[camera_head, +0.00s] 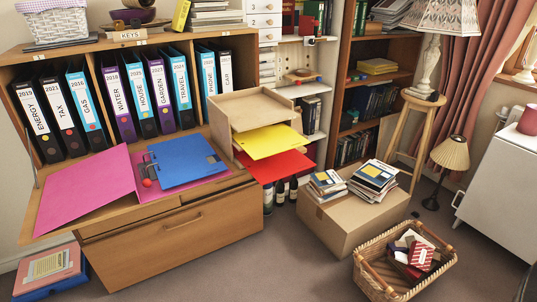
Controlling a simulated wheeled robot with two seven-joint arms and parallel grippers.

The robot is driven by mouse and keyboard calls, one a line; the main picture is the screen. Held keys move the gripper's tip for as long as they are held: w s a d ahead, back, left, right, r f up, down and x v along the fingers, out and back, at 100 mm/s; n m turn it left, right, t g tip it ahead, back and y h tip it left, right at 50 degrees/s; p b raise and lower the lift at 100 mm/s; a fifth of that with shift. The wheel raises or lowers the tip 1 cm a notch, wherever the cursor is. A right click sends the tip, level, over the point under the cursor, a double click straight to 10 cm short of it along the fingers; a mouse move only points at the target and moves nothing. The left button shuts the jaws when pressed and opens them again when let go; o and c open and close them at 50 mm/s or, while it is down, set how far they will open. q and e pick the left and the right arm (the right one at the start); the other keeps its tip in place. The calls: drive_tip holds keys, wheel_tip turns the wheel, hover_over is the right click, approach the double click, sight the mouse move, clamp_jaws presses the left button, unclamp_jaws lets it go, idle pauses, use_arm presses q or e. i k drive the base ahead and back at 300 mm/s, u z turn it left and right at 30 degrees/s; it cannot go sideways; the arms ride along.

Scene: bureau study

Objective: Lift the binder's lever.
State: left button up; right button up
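An open magenta binder (87,188) lies on the lowered writing flap of the wooden bureau at the left. Its left cover is spread flat toward the front left. A blue sheet or divider (186,163) covers most of its right half. The metal lever mechanism (150,167) sits near the spine, at the left edge of the blue sheet. A small red knob (147,183) shows at its front end and appears to be on the lever. The lever looks low, but its exact angle is too small to tell. Neither of my grippers is in view.
Labelled binders (125,105) stand upright in the shelf behind the flap. A wooden letter tray (250,108) with yellow and red sheets stands close at the right. A cardboard box (352,222) and a wicker basket (438,270) stand on the floor. Carpet in front is clear.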

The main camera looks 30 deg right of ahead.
sight(147, 183)
drive_tip(key=u, duration=1.45)
drive_tip(key=k, duration=0.1)
drive_tip(key=z, duration=1.6)
drive_tip(key=i, duration=1.1)
drive_tip(key=u, duration=0.7)
